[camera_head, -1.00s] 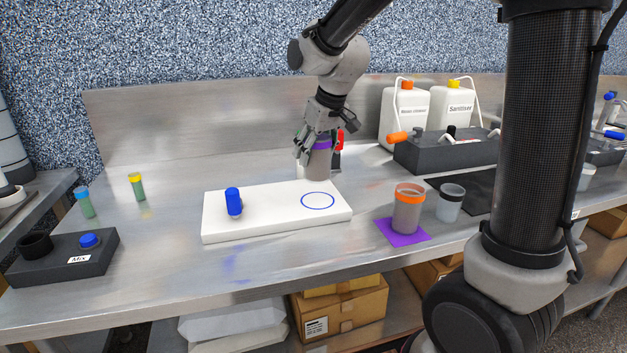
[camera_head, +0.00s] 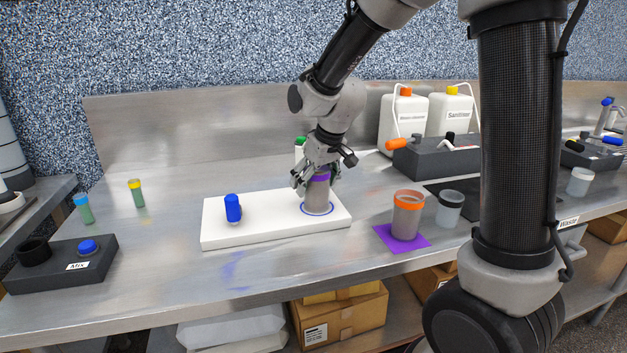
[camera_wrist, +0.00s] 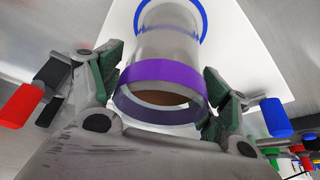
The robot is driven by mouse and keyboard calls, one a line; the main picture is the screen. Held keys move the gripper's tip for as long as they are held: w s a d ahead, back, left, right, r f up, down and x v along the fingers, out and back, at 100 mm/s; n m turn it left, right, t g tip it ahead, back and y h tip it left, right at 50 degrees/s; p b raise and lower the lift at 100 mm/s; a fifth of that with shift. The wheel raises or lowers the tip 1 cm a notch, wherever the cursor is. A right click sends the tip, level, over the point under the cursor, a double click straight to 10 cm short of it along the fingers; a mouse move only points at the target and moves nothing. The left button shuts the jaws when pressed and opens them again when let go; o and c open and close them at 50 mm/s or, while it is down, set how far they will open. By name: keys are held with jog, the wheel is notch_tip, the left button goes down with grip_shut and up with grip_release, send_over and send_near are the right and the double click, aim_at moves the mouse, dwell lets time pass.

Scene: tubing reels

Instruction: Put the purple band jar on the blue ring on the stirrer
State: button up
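The purple band jar (camera_head: 317,196) is upright over the white stirrer plate (camera_head: 262,228), with its base inside the blue ring (camera_head: 303,210). Its base looks at or very near the plate; I cannot tell whether it fully rests there. In the wrist view the jar's purple band (camera_wrist: 160,73) is close to me, and the blue ring (camera_wrist: 204,20) shows around its far end. My gripper (camera_head: 317,178) has one finger on each side of the jar near the band, and the pads appear to touch it. The blue-capped knob (camera_head: 233,208) is on the plate's left part.
An orange-banded jar (camera_head: 407,217) stands on a purple mat (camera_head: 390,240) to the right, beside a clear cup (camera_head: 450,209). A green-capped item (camera_head: 300,148) is behind my gripper. Two small vials stand at left, near a dark Mix box (camera_head: 60,268). The bench front is clear.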

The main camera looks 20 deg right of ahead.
jog(key=shift+r, duration=0.5)
jog(key=v, duration=1.1)
jog(key=s+d+m, duration=0.1)
jog(key=s+d, duration=0.3)
jog(key=s, duration=0.4)
jog(key=s+d+f+m+h, duration=0.1)
jog(key=s+d+m, duration=0.1)
jog(key=s+d, duration=0.3)
jog(key=s+d+m, duration=0.1)
jog(key=s+d, duration=0.3)
jog(key=s, duration=0.7)
jog(key=shift+d+f+h, duration=0.2)
jog(key=shift+d+h, duration=0.2)
jog(key=shift+w, duration=0.1)
